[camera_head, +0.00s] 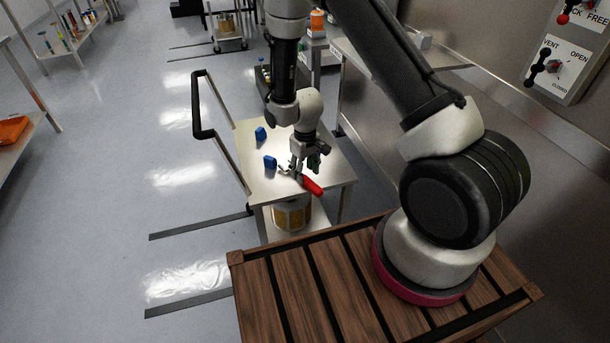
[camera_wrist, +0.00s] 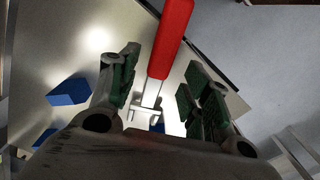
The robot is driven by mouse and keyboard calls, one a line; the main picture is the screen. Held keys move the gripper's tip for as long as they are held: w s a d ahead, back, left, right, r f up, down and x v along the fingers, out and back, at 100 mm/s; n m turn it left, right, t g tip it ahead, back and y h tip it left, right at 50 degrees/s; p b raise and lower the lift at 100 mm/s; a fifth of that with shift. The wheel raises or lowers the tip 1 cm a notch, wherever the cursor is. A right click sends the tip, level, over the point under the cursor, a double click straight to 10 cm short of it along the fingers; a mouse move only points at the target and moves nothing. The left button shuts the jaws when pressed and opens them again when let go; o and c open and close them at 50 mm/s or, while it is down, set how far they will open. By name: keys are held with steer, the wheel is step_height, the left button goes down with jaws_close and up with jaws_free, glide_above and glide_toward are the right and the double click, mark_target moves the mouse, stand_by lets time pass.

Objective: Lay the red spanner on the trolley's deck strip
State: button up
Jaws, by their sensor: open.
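The red spanner (camera_head: 312,186) is at the near right part of the trolley's metal deck (camera_head: 254,186). In the wrist view its red handle (camera_wrist: 171,38) points up the picture, and its metal shank runs down between my fingers. My gripper (camera_head: 305,168) is open over the spanner. In the wrist view its two fingers stand apart on either side of the shank, with gaps, and do not grip it. The spanner looks to lie on or very close to the deck; contact is hard to tell. Part of its metal end is hidden by my gripper in the head view.
Two blue blocks (camera_head: 270,162) (camera_head: 260,134) stand on the deck left of the spanner. The trolley's black handle (camera_head: 197,108) rises at the left. A yellow-labelled container (camera_head: 291,214) is on its lower shelf. A wall with a steel ledge is at the right.

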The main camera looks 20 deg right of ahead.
step_height(320, 180, up, 10)
step_height(320, 180, up, 9)
steer(key=m, duration=0.1)
glide_above(305, 178)
steer(key=d, duration=0.3)
steer(key=s+d+r+m+t, duration=0.1)
steer(key=s+d+r, duration=0.2)
steer(key=r, duration=0.4)
steer(key=s+d+r+t, duration=0.1)
steer(key=s+d+r, duration=0.1)
steer(key=s+r, duration=0.35)
steer(key=s+d+r+m+t, duration=0.1)
steer(key=s+d+r, duration=0.2)
steer(key=s+r, duration=0.3)
steer(key=s+d+r+m+t, duration=0.1)
steer(key=s+d+r, duration=0.2)
steer(key=s+r, duration=0.3)
steer(key=s, duration=0.4)
steer(key=shift+s+m, duration=0.25)
steer(key=shift+m, duration=0.05)
